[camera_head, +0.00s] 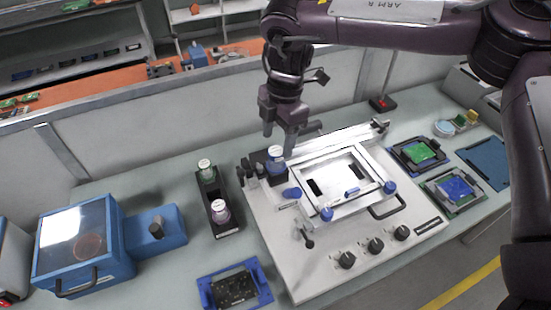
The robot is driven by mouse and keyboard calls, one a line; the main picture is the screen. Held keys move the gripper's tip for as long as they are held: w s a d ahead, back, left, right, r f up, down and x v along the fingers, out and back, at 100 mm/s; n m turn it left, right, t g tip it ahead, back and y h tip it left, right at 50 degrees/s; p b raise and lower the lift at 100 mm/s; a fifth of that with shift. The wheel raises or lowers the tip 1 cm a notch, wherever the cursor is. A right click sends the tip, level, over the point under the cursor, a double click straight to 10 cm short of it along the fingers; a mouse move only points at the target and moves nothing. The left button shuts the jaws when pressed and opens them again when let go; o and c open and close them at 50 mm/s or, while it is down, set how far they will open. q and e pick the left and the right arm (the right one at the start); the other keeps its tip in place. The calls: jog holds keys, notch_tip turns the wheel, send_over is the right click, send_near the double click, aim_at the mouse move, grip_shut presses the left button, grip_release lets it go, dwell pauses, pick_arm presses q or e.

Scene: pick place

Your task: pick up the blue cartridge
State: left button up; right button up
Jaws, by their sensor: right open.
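The blue cartridge (275,160), a small bottle with a pale cap, stands upright in a black holder at the back left corner of the white machine (271,226). My right gripper (279,143) comes down from above with its fingers open, right at the cartridge's top. One finger partly overlaps the cartridge in the picture, and I cannot tell if they touch. My left gripper is not in view.
A black rack (227,228) left of the machine holds a green cartridge (207,172) and a purple cartridge (220,212). A blue box with a clear lid (75,243) stands at left. A blue-framed board (259,274) lies in front. Green (419,151) and blue (456,188) boards lie at right.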

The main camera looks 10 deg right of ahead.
aim_at(277, 151)
jog(key=f, duration=0.1)
jog(key=f+p, duration=0.2)
jog(key=shift+s+a+f, duration=0.25)
jog(key=shift+s+f, duration=0.1)
jog(key=shift+s, duration=0.05)
jog(key=shift+w+f, duration=0.1)
jog(key=shift+f, duration=0.55)
jog(key=c, duration=0.9)
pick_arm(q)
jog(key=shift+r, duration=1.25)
pick_arm(e)
jog(key=c, duration=0.3)
jog(key=shift+r, duration=0.1)
jog(key=shift+c, duration=0.2)
